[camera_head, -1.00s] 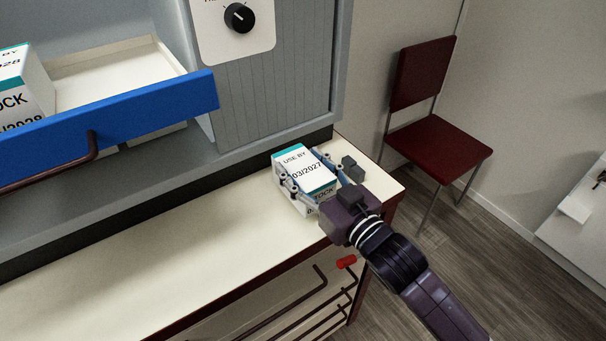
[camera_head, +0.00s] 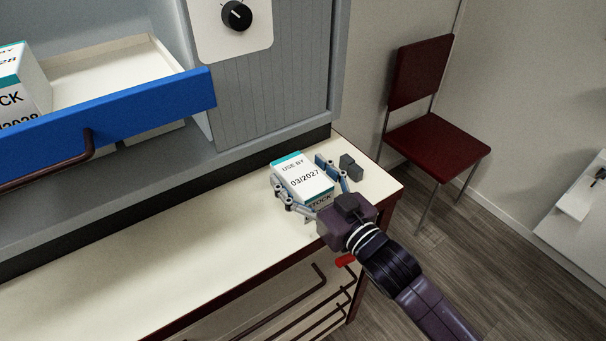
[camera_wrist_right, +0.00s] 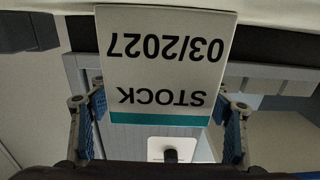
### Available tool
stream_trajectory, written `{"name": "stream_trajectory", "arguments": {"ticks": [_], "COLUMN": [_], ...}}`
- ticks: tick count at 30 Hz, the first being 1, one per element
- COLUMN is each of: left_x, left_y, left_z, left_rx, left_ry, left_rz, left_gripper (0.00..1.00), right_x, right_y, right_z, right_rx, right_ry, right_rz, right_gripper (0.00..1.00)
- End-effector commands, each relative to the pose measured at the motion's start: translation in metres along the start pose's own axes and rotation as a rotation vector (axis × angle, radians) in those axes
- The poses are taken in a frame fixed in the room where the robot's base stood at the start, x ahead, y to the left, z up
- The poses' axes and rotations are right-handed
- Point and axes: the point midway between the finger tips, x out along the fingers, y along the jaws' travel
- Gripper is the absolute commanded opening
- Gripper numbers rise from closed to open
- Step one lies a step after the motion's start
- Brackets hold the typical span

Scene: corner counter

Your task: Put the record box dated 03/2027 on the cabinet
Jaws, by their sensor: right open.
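The record box (camera_head: 304,179) is white with a teal band and reads "USE BY 03/2027". It appears to rest upright at the right end of the cream-topped counter (camera_head: 150,258). My right gripper (camera_head: 300,172) is open, with one blue-padded finger on each side of the box. In the right wrist view the box (camera_wrist_right: 165,60) appears upside down between the spread fingers, with gaps visible beside it. Whether a finger still touches it is hard to tell. The grey cabinet (camera_head: 268,95) stands behind the counter. My left gripper is not in view.
A blue-fronted drawer (camera_head: 175,103) stands open at the left, holding a white box marked 2028 (camera_head: 18,82). A small dark block (camera_head: 351,167) shows just right of the gripper. A dark red chair (camera_head: 437,140) stands at right. The counter's left stretch is clear.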

Motion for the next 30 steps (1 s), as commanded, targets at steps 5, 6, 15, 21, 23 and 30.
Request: {"name": "stream_trajectory", "arguments": {"ticks": [5, 6, 15, 21, 23, 30], "left_x": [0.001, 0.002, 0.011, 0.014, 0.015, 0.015], "left_y": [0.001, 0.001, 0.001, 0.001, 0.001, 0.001], "left_z": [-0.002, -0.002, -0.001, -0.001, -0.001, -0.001], "left_rx": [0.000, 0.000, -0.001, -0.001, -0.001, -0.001], "left_ry": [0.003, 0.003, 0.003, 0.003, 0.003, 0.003], "left_rz": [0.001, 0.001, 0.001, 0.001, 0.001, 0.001], "left_gripper": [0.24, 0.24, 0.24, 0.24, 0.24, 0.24], "right_x": [-0.010, -0.017, -0.081, -0.109, -0.114, -0.121], "right_y": [0.000, 0.000, 0.000, 0.000, 0.000, 0.000], "right_z": [-0.001, -0.001, 0.001, -0.001, -0.001, -0.003], "right_rx": [0.001, 0.001, 0.001, 0.001, 0.001, 0.000], "right_ry": [-0.002, -0.001, -0.004, -0.002, -0.002, 0.000], "right_rz": [0.001, 0.001, 0.000, 0.000, 0.001, -0.001], "right_gripper": [0.71, 0.71, 0.71, 0.71, 0.71, 0.71]}}
